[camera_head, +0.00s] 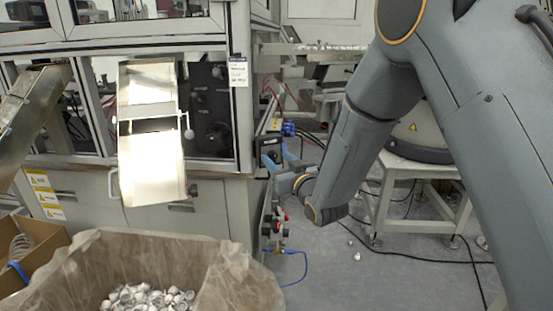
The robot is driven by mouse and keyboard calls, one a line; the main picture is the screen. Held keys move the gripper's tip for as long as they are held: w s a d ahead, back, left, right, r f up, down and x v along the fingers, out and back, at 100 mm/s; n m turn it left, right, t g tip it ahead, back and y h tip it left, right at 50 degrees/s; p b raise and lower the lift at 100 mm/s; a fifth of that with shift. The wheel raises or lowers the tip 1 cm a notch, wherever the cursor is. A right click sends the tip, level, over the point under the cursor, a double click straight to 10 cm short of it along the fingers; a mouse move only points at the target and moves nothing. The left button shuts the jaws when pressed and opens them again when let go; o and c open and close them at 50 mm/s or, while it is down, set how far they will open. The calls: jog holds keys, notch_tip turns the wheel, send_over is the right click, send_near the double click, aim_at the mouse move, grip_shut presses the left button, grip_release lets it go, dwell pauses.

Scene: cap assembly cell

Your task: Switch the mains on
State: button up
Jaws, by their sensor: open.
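A dark box (268,146) sits on the right side of the machine cabinet, near its corner; I cannot tell surely whether it is the mains switch, nor its position. My arm reaches down from the upper right and bends back toward this side of the cabinet. My gripper (272,168) is at the end of the wrist, just below the dark box. It is open, with nothing seen in it. Its fingers are small and hard to make out, and I cannot tell whether they touch the box.
Red and black valve fittings (275,228) with a blue hose hang below the wrist. A metal chute (152,130) stands out from the cabinet front. A lined bin (225,285) of white caps is in front. A white-framed stand (420,175) is behind my arm. Cables cross the floor.

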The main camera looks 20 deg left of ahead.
jog(key=shift+x, duration=0.8)
jog(key=c, duration=1.1)
jog(key=shift+o, duration=0.2)
jog(key=shift+d, duration=0.1)
